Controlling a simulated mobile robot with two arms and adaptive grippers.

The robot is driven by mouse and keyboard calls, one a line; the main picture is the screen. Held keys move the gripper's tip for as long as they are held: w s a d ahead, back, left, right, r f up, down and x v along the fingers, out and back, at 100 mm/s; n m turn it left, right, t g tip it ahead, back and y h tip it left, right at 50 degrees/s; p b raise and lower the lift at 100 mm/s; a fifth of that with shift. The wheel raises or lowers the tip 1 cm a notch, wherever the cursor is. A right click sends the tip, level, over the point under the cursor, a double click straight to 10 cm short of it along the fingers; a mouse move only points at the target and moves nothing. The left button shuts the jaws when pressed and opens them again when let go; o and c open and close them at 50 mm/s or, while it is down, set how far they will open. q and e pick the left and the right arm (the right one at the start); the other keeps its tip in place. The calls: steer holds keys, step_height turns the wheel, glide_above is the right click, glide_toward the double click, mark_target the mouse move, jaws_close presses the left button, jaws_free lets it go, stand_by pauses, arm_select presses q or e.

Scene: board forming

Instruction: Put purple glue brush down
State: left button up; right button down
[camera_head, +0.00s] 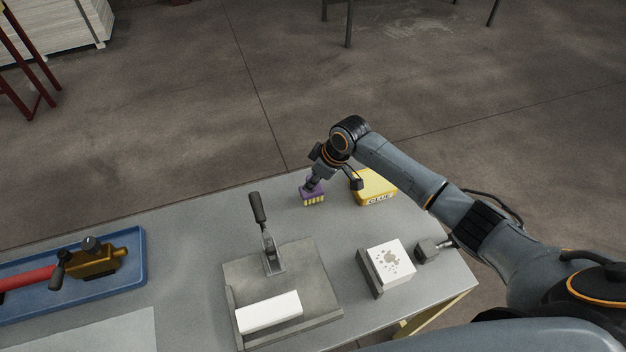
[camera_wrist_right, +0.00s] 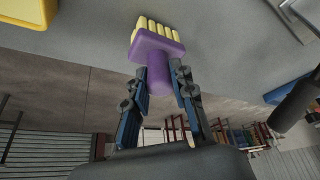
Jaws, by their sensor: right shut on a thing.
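The purple glue brush (camera_head: 313,193) has yellow bristles that point down at the grey table (camera_head: 180,225), near its far edge. In the right wrist view the brush (camera_wrist_right: 158,50) shows its purple block and handle, with the handle between my fingers. My right gripper (camera_head: 313,180) is shut on that handle, and its two fingers also show in the right wrist view (camera_wrist_right: 160,85). The brush is at or just above the tabletop; I cannot tell if the bristles touch. My left gripper is not in view.
A yellow glue container (camera_head: 378,186) stands just right of the brush. A clamp fixture (camera_head: 325,265) with a white block (camera_head: 268,312) is nearer. A glue-spotted white block (camera_head: 392,262) sits at right. A blue tray (camera_head: 75,290) with tools is at left. Table left of the brush is clear.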

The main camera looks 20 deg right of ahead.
steer(key=shift+f, duration=0.45)
steer(key=c, duration=1.1)
jaws_free()
steer(key=shift+f, duration=0.15)
steer(key=shift+r, duration=0.35)
steer(key=b+v, duration=0.1)
steer(key=v, duration=1)
steer(key=shift+s+d+r, duration=0.15)
steer(key=shift+d+r, duration=0.05)
steer(key=shift+r, duration=0.05)
